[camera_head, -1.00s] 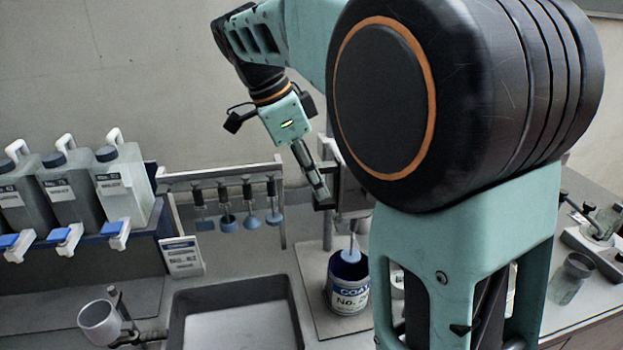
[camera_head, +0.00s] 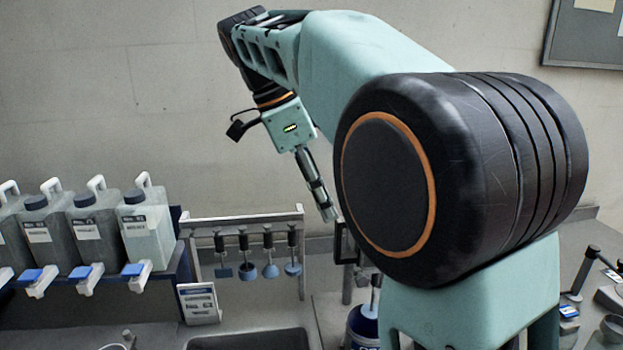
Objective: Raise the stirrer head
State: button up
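The stirrer head (camera_head: 346,243) stands behind my arm at the right of the tool rack. Only its dark handle frame and part of its post show; my arm hides the rest. A thin stirrer shaft (camera_head: 375,298) hangs below it over a blue-and-white can (camera_head: 360,328), which the lower picture edge cuts off. My gripper (camera_head: 328,212) points down and right, its tips just above and left of the handle frame. A gap seems to lie between them. The fingers appear edge-on, so their opening cannot be told.
A rack (camera_head: 245,218) with several hanging blue stirring tools stands left of the stirrer. Several jugs (camera_head: 147,228) with blue taps stand on a shelf at the left. A label card (camera_head: 199,303) leans before them. A dark tray (camera_head: 250,340) lies at the front.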

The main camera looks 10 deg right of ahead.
jog(key=shift+v, duration=2.15)
